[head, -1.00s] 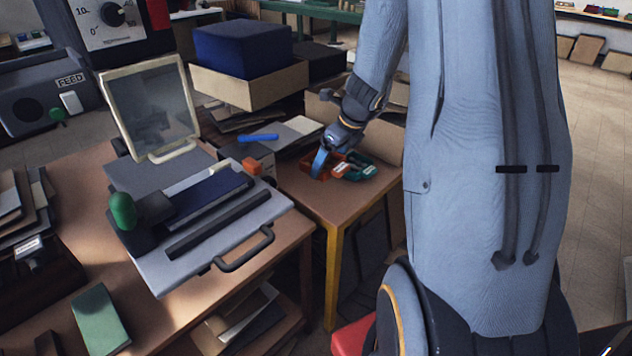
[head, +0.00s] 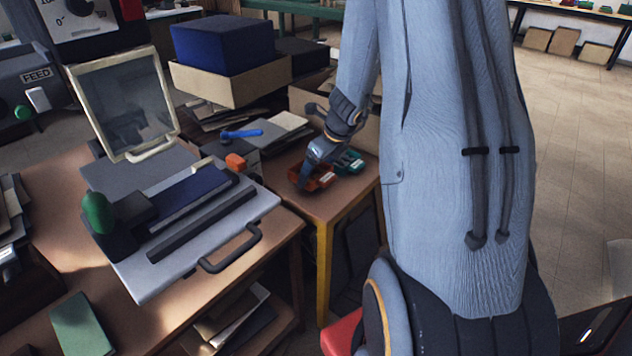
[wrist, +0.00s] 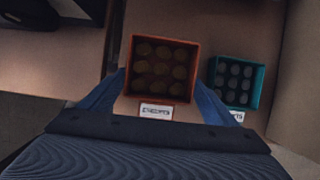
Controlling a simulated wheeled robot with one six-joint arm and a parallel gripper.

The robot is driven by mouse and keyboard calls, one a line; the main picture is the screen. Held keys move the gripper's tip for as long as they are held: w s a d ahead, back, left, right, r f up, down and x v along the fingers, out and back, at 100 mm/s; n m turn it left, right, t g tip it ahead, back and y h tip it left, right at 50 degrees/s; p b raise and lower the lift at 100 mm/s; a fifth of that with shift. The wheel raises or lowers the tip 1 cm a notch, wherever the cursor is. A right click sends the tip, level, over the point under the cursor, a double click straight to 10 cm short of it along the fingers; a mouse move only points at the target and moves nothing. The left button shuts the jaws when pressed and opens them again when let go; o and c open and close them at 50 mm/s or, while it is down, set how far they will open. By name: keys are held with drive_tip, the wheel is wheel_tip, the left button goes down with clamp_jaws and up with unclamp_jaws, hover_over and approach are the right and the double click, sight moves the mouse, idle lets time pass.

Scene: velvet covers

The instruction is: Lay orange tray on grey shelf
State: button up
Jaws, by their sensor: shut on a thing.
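The orange tray (head: 318,181) is on or just above the brown table (head: 335,205) in the head view; I cannot tell which. In the wrist view the orange tray (wrist: 159,39) is a square box with several round brown hollows or pieces inside and a white label on its near side. My gripper (head: 308,175) reaches down over it from behind. In the wrist view my gripper (wrist: 160,90) has a blue finger on each side of the tray and is shut on it. I cannot pick out a grey shelf with certainty.
A teal tray (head: 350,161) stands close to the right of the orange tray and also shows in the wrist view (wrist: 262,84). Cardboard lies behind it. A desk with a grey case (head: 140,280) fills the front left.

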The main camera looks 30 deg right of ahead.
sight(324, 174)
drive_tip(key=shift+f, duration=1.65)
drive_tip(key=shift+f+b, duration=0.1)
drive_tip(key=shift+b, duration=0.25)
drive_tip(key=shift+f, duration=0.15)
drive_tip(key=o, duration=1.1)
drive_tip(key=v, duration=0.3)
drive_tip(key=p+v, duration=0.1)
drive_tip(key=v, duration=0.2)
drive_tip(key=shift+d+r, duration=0.25)
drive_tip(key=shift+r, duration=0.05)
drive_tip(key=shift+s+r, duration=0.25)
drive_tip(key=shift+r, duration=0.35)
